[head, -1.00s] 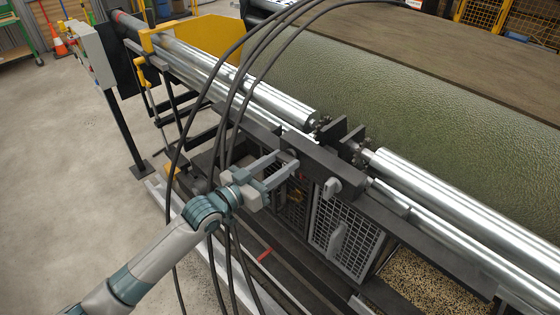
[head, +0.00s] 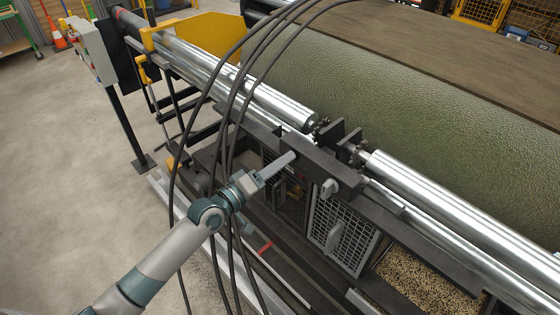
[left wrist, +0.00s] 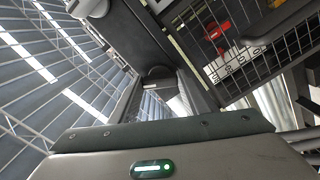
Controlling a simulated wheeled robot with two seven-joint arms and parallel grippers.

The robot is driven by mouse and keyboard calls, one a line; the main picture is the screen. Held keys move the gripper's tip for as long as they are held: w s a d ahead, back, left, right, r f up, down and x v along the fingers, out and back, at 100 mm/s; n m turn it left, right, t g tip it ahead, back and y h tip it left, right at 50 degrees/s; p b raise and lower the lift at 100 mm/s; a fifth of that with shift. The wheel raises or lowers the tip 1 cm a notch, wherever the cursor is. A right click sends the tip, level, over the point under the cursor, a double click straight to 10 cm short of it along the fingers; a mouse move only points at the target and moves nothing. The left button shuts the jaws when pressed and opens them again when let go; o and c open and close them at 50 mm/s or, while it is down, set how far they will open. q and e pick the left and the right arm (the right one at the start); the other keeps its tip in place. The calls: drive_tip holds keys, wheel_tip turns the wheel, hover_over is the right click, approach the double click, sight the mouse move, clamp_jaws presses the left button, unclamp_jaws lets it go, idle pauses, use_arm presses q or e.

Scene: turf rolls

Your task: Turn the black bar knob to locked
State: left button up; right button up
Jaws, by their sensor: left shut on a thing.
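My left gripper (head: 290,160) is at the dark housing (head: 330,172) on the front of the machine, its fingers pointing at the housing's left end. In the head view its fingers line up edge-on and hide the black bar knob. In the left wrist view a dark rounded piece, which looks like the knob (left wrist: 158,73), sits between the fingertips of the left gripper (left wrist: 160,85), shut on it. I cannot read any locked mark or the bar's exact angle. My right gripper is not in view.
A pale grey knob (head: 329,187) sits on the housing to the right. Mesh doors (head: 342,235) are below it. Black cables (head: 232,130) hang close by my left wrist. Steel rollers (head: 430,190) and a green turf roll (head: 400,85) lie behind. Open floor (head: 75,190) is at left.

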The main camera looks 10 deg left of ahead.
use_arm(q)
drive_tip(key=shift+n+p, duration=0.7)
drive_tip(key=shift+n, duration=2.3)
drive_tip(key=o, duration=1)
drive_tip(key=shift+o, duration=0.2)
drive_tip(key=shift+s+a, duration=0.1)
drive_tip(key=b+v, duration=0.5)
drive_tip(key=v, duration=1.2)
drive_tip(key=shift+b, duration=0.35)
